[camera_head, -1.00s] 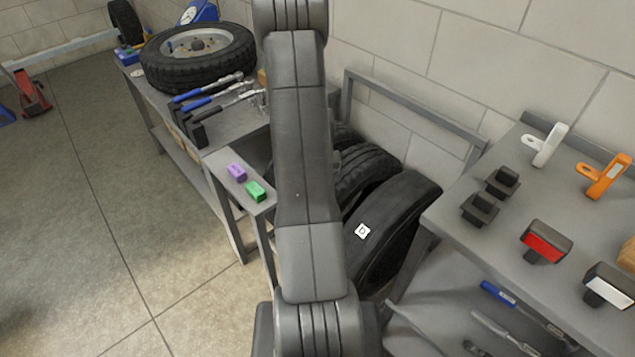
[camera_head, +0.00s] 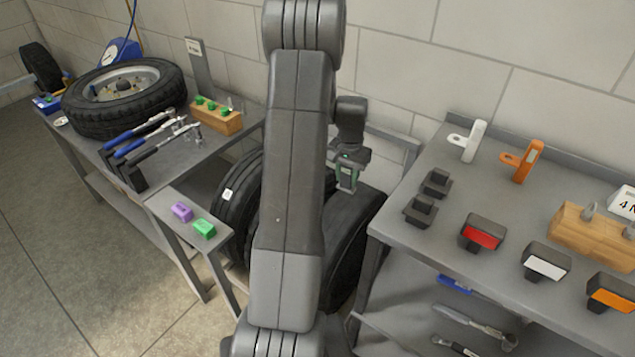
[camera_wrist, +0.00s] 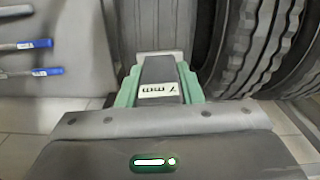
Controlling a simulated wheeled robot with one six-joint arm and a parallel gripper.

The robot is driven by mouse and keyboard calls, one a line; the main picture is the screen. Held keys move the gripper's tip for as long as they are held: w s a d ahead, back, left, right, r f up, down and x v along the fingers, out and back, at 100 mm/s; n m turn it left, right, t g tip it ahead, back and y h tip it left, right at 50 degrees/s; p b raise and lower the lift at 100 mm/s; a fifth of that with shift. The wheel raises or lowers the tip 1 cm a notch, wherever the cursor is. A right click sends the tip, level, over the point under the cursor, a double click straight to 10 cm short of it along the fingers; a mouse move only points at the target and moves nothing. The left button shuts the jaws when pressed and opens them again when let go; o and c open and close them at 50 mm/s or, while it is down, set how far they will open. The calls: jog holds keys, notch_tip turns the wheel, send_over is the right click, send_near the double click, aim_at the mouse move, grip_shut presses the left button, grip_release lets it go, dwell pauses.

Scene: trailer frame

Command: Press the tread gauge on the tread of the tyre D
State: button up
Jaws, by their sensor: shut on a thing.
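My gripper (camera_head: 348,172) is shut on the tread gauge (camera_wrist: 160,92), a small grey and green piece with a label that seems to read 7 mm. In the head view it points down over the rightmost floor tyre (camera_head: 358,225), beside the right bench; this tyre bore a D label in the earlier frame. My arm now hides that label. In the wrist view a finely grooved tread (camera_wrist: 165,25) lies just beyond the gauge's pale end (camera_wrist: 160,56). I cannot tell whether they touch.
Another floor tyre (camera_head: 235,212) with an unreadable white label stands left of my arm. The right bench (camera_head: 400,235) holds stamp-like blocks and hooks. The left bench (camera_head: 150,205) holds a wheel (camera_head: 125,97), blue-handled tools and a purple and a green block. Coarse-treaded tyres (camera_wrist: 250,40) show in the wrist view.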

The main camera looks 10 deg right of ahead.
aim_at(349, 189)
jog(key=shift+s+d, duration=0.1)
jog(key=shift+d, duration=0.3)
jog(key=shift+f, duration=0.15)
jog(key=shift+f+b, duration=1.8)
jog(key=shift+f, duration=0.8)
jog(key=shift+s+f+b, duration=0.1)
jog(key=shift+f+b, duration=0.45)
jog(key=shift+f, duration=0.15)
jog(key=shift+r+p, duration=1.95)
jog(key=shift+r, duration=1.2)
